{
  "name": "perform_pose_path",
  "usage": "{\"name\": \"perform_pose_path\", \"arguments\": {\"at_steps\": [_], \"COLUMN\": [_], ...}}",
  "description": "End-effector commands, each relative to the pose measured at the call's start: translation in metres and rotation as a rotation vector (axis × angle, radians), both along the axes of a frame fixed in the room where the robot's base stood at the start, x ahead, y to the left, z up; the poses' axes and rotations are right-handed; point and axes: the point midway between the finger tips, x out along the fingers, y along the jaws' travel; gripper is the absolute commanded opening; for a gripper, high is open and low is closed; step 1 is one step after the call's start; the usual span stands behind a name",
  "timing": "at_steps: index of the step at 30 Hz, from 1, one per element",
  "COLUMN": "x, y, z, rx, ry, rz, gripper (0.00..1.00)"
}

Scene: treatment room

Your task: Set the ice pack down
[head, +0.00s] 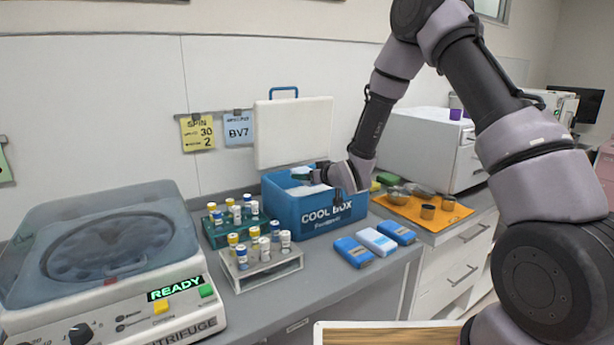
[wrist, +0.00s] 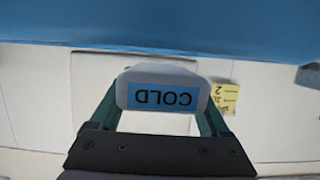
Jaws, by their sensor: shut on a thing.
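The ice pack (wrist: 162,97) is a pale, rounded block with a blue label reading COLD, upside down in the wrist view. My gripper (wrist: 160,112) is shut on it, with one green finger on each side. In the head view my gripper (head: 301,178) is at the opening of the blue cool box (head: 318,219), reaching in from the right. White shows inside the box near the fingers; I cannot tell whether it is the held pack or other contents. A blue surface fills the top of the wrist view. What lies under the pack is hidden.
The white lid (head: 292,133) stands open behind the box. Tube racks (head: 268,274) and the centrifuge (head: 110,262) are to the left. Several flat packs (head: 353,252) lie in front of the box at right. An orange tray (head: 420,214) with bowls is beyond them.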

Motion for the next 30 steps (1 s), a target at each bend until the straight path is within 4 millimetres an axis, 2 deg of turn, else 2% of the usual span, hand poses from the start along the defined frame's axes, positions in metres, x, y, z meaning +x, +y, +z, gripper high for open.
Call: {"name": "perform_pose_path", "arguments": {"at_steps": [22, 23, 24, 30], "x": [0.000, 0.000, 0.000, 0.000], "y": [0.001, 0.001, 0.001, 0.001], "z": [-0.012, -0.013, -0.013, -0.013], "rx": [0.001, 0.001, 0.001, 0.001], "ry": [-0.003, -0.002, -0.002, -0.002], "rz": [0.001, 0.001, 0.001, 0.001], "gripper": [0.12, 0.87, 1.00, 1.00]}}
